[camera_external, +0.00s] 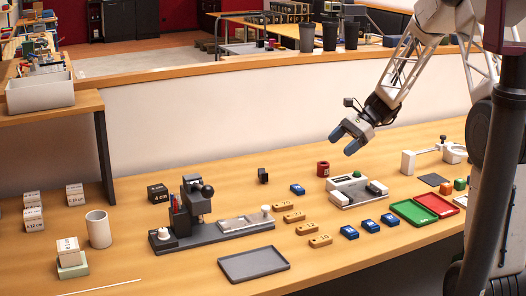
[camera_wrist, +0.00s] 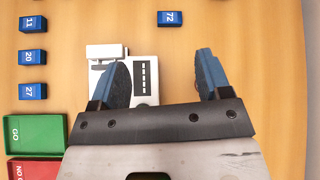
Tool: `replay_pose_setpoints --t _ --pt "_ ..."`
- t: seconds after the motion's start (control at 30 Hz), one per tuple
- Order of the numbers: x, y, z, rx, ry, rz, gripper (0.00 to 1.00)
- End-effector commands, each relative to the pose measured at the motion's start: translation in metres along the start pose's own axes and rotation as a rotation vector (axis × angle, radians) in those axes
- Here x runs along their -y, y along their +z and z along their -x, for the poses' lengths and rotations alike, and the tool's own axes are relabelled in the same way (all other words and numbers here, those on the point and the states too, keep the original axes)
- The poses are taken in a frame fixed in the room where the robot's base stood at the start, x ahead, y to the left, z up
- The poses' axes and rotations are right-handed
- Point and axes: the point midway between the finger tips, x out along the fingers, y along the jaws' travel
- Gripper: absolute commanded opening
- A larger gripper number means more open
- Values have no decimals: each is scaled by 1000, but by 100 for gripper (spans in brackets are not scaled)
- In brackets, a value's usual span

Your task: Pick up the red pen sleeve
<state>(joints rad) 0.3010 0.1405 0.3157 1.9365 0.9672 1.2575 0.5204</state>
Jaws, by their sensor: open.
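A short red cylinder (camera_external: 323,168) with a dark opening stands upright on the table in the external view, left of the white control device; it looks like the red pen sleeve. A small red upright part (camera_external: 175,203) also shows in the dark marking machine (camera_external: 195,212). My gripper (camera_external: 345,140) is in the air, above and to the right of the red cylinder, with blue fingers apart. The red cylinder does not show there.
The white control device (camera_external: 357,191) stands close right of the red cylinder. Blue numbered blocks (camera_external: 349,232) and wooden numbered blocks (camera_external: 320,241) lie nearer. A green tray (camera_external: 412,213) and a red tray (camera_external: 437,205) lie at right. The table behind the cylinder is clear.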

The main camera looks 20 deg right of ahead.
Motion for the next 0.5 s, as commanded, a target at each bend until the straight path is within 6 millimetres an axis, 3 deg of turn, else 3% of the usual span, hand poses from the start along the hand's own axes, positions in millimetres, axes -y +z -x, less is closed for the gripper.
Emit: replay_pose_setpoints --t 0.3,0.5 --pt "42 -75 -4 134 -105 -205 71" --pt "57 -110 -5 197 -153 -295 71"
